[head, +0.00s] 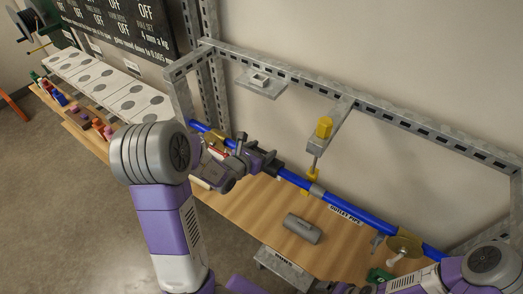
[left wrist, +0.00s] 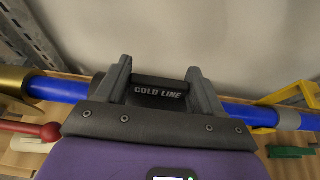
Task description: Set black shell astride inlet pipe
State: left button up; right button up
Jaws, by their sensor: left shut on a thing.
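The blue inlet pipe (head: 292,177) runs slantwise above the wooden bench, and it crosses the left wrist view (left wrist: 60,90). The black shell (left wrist: 160,92), marked COLD LINE, is between the fingers of my left gripper (left wrist: 160,88). My left gripper also shows in the head view (head: 262,160), shut on the shell at the pipe. The shell lies in line with the pipe, which shows on both sides of it. Whether it is fully seated around the pipe is hidden by the gripper.
A grey half-shell (head: 302,228) lies on the bench (head: 258,205). A yellow clamp (head: 313,180) hangs over the pipe, below a metal frame (head: 400,125). A brass flange (head: 404,243) is at the right, above a green object (head: 380,275). A red-headed tool (left wrist: 48,132) is at left.

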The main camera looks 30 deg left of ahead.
pick_arm(q)
jog(key=shift+f, duration=0.15)
dwell(0.4)
jog(key=o, duration=1.1)
jog(key=v, duration=0.6)
jog(key=shift+s+a, duration=0.1)
jog(key=shift+s+r+b, duration=0.3)
jog(key=shift+s, duration=0.35)
